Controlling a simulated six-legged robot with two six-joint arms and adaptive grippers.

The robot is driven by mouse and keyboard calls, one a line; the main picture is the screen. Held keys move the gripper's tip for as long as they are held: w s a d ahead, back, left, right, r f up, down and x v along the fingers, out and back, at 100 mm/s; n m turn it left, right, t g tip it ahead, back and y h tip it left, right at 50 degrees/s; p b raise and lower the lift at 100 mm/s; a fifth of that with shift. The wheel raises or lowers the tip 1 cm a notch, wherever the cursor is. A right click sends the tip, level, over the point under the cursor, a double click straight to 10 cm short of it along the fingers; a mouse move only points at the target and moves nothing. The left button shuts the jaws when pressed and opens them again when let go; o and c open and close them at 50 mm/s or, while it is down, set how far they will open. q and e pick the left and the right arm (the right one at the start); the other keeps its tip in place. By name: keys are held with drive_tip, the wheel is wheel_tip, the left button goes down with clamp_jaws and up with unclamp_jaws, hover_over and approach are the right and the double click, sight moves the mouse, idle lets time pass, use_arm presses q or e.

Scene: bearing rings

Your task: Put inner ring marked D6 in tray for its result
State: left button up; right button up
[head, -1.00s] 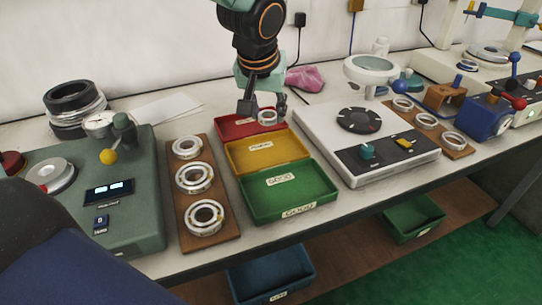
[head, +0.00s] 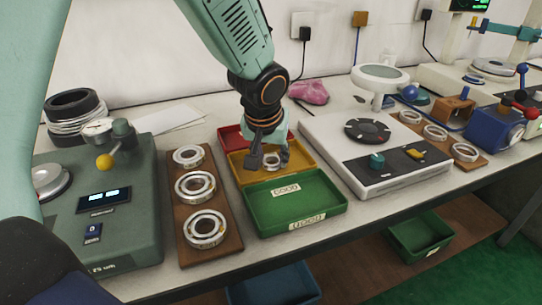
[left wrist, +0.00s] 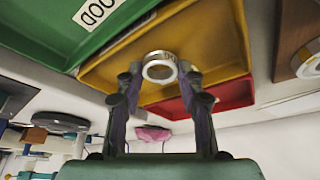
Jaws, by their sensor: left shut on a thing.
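My left gripper (head: 270,161) is shut on a small silver ring (head: 271,163), held over the yellow tray (head: 302,152). In the left wrist view the ring (left wrist: 160,67) sits between the two fingertips, with the yellow tray (left wrist: 215,42) behind it. The red tray (head: 229,138) lies behind the yellow one, and the green tray (head: 315,205), labelled GOOD, in front. The arm hides part of the yellow tray, and its label is not readable. My right gripper is not in view.
A wooden board (head: 218,247) with three bearings lies left of the trays, beside a green gauge device (head: 135,225). A white device (head: 365,183) with a black dial stands right of the trays. Another board (head: 452,140) with rings lies further right.

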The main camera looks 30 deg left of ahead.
use_arm(q)
drive_tip(key=shift+f, duration=0.15)
drive_tip(key=o, duration=1.2)
drive_tip(key=shift+f, duration=0.1)
drive_tip(key=shift+c, duration=0.2)
drive_tip(key=shift+a, duration=0.1)
drive_tip(key=shift+r, duration=0.3)
drive_tip(key=p+v, duration=0.5)
drive_tip(key=v, duration=0.7)
drive_tip(key=shift+w+f, duration=0.1)
